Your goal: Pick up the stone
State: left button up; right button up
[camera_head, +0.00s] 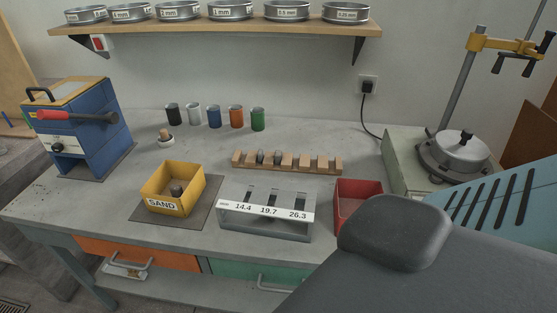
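I cannot single out one stone with certainty. A small grey-brown, stone-like piece (177,190) sits inside the yellow box labelled SAND (164,206). Two small grey pieces, one on the left (260,157) and one beside it (278,158), sit in slots of the wooden rack (312,166). A grey stand (265,225) in front of the rack bears a label reading 14.4, 19.7 and 26.3, with dark slots behind it. Neither of my grippers is in view. Part of my own arm fills the lower right and hides the bench there.
A red bin (358,190) stands right of the grey stand, partly behind my arm. A blue machine (80,125) stands at left, and a round-lidded device (460,150) at right. Several coloured cups (236,116) line the back. A shelf of sieves (210,28) hangs above.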

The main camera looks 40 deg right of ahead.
aim_at(277, 154)
jog(key=z, duration=1.75)
jog(key=i+j, duration=0.75)
jog(key=k, duration=0.4)
